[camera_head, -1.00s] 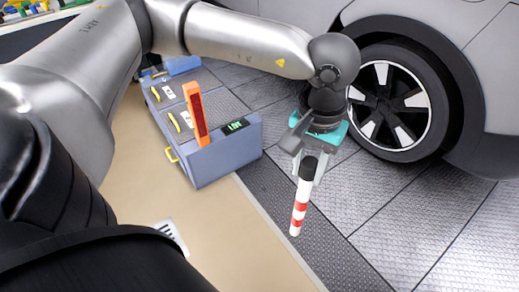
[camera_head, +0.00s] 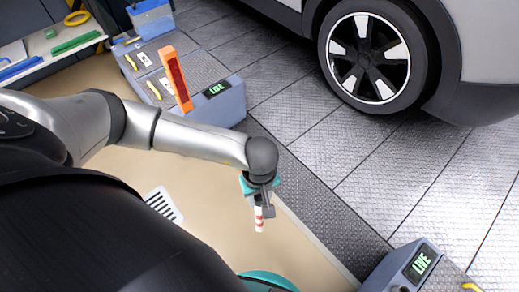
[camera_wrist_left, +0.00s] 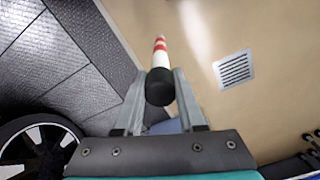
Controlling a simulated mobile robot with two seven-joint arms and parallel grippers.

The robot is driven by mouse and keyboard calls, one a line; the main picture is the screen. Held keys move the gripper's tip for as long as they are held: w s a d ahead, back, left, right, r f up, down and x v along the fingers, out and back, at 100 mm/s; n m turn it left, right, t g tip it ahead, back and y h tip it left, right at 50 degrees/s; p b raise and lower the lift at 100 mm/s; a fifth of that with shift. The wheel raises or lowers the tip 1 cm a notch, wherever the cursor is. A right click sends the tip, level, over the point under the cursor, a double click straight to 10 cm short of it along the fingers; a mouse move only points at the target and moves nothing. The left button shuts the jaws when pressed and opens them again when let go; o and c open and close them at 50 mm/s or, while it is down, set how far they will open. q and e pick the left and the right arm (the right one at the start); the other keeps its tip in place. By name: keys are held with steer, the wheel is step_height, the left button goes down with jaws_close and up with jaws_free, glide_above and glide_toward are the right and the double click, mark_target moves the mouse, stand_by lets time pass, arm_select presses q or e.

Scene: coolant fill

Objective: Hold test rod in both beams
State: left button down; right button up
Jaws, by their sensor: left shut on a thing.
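The test rod (camera_head: 259,223), red and white striped, is held by my left gripper (camera_head: 260,205), which also shows in the left wrist view (camera_wrist_left: 158,104). That view shows the rod's black grip (camera_wrist_left: 160,88) between the jaws and the striped part (camera_wrist_left: 160,52) reaching away over the floor. In the head view the rod points down over the tan floor near the dark strip. A grey-blue box (camera_head: 226,108) with a "LIVE" display stands behind, and a second "LIVE" box (camera_head: 398,270) is at bottom right. No beam is visible. My right gripper is not in view.
An orange post (camera_head: 176,78) rises at the rear box. A car wheel (camera_head: 375,58) is at upper right. A floor vent (camera_head: 163,205) lies left of the rod. A shelf with coloured tools (camera_head: 60,52) is at upper left. Grey tiles between the boxes are clear.

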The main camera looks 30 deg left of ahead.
arm_select(q)
steer(key=shift+w+d+f+b, duration=0.1)
steer(key=shift+w+d+b, duration=0.2)
steer(key=shift+w, duration=0.35)
steer(key=w+d+b, duration=0.3)
steer(key=w+b, duration=0.2)
steer(key=w, duration=0.4)
steer(key=shift+w+d, duration=0.2)
steer(key=shift+w, duration=0.2)
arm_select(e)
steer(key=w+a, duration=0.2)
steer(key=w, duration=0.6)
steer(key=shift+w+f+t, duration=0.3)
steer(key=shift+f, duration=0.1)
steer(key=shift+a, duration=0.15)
